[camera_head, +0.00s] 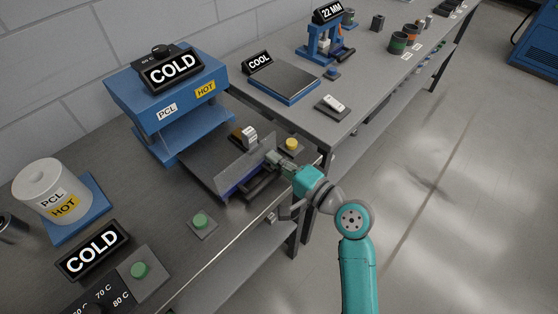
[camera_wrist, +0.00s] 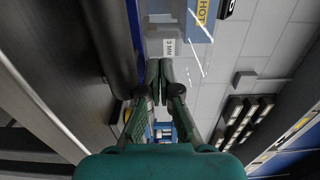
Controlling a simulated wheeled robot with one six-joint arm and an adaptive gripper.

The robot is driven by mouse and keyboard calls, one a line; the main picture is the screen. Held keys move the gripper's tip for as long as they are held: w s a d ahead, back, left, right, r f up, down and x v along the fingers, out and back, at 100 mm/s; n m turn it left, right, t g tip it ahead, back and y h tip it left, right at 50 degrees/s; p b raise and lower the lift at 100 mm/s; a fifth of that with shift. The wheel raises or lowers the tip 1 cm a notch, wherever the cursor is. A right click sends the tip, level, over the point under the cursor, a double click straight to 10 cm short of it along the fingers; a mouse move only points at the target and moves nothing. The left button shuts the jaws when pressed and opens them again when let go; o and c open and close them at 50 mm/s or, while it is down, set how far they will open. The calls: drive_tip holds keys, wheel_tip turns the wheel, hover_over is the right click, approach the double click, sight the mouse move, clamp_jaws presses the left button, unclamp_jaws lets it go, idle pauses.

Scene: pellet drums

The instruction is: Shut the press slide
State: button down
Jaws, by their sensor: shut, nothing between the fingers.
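The blue press (camera_head: 150,105) stands on the left bench with a COLD sign on top and PCL and HOT labels on its front. Its dark slide (camera_head: 200,153) extends out of the press toward the bench's front edge. A clear panel with a blue lower edge (camera_head: 232,187) crosses the slide's front, with a dark bar handle (camera_head: 262,187) before it. My gripper (camera_head: 272,156) is shut and empty at the right end of this front. In the wrist view the closed fingertips (camera_wrist: 158,75) are beside a dark bar (camera_wrist: 118,45); I cannot tell whether they touch it.
A brown block with a pale label (camera_head: 246,134) is on the slide. A yellow button (camera_head: 291,144) is right of the slide, and a green button (camera_head: 200,220) is in front. A white PCL HOT drum (camera_head: 50,190) stands left. A COOL plate (camera_head: 283,80) is on the bench behind.

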sight(252, 143)
drive_tip(key=shift+a, duration=0.1)
drive_tip(key=x, duration=1.9)
drive_tip(key=shift+w+a, duration=0.25)
drive_tip(key=shift+w, duration=0.05)
drive_tip(key=shift+r, duration=0.15)
drive_tip(key=shift+a+r, duration=0.1)
drive_tip(key=shift+s+d, duration=0.1)
drive_tip(key=shift+d, duration=0.15)
drive_tip(key=v, duration=1.1)
drive_tip(key=shift+s+d+f, duration=0.25)
drive_tip(key=shift+d+f, duration=0.05)
